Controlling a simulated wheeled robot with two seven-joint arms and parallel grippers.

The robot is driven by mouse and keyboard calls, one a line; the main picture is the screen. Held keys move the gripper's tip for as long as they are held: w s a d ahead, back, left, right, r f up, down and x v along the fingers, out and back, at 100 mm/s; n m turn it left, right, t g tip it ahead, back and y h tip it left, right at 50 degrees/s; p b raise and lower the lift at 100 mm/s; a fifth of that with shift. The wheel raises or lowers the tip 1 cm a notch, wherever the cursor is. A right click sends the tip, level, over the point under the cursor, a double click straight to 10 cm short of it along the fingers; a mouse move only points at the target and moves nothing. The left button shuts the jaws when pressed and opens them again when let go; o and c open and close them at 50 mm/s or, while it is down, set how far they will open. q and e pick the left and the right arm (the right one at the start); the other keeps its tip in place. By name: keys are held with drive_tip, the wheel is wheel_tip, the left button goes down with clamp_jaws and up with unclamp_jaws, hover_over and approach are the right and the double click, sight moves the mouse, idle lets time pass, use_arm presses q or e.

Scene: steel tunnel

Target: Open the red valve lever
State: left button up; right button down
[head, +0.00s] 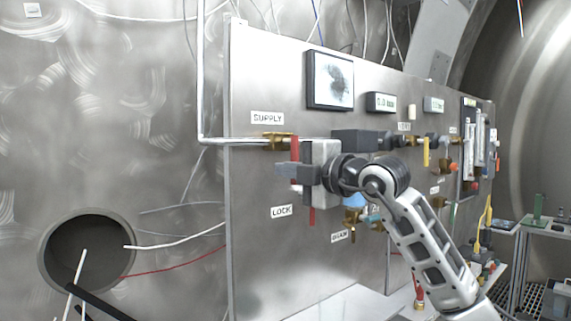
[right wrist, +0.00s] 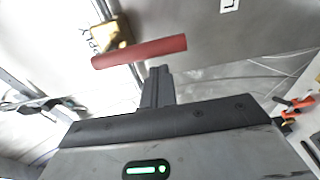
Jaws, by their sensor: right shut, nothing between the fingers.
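The red valve lever (head: 295,149) hangs down from a brass valve (head: 272,142) on the pipe under the SUPPLY label. In the right wrist view the red lever (right wrist: 140,52) is a plain bar crossing beside the brass body (right wrist: 108,36). My right gripper (head: 284,169) is shut and empty, in front of the lever and hiding part of it in the head view. In the wrist view its closed fingers (right wrist: 157,80) end close to the bar's side; I cannot tell whether they touch. My left gripper is not in view.
Another red piece (head: 312,215) shows below my gripper. A round wall opening (head: 88,252) with cables is at left.

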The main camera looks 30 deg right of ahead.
drive_tip(key=shift+d, duration=0.6)
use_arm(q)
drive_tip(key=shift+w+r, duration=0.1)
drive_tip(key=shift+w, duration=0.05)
use_arm(e)
drive_tip(key=shift+d+f, duration=0.1)
drive_tip(key=shift+d, duration=0.05)
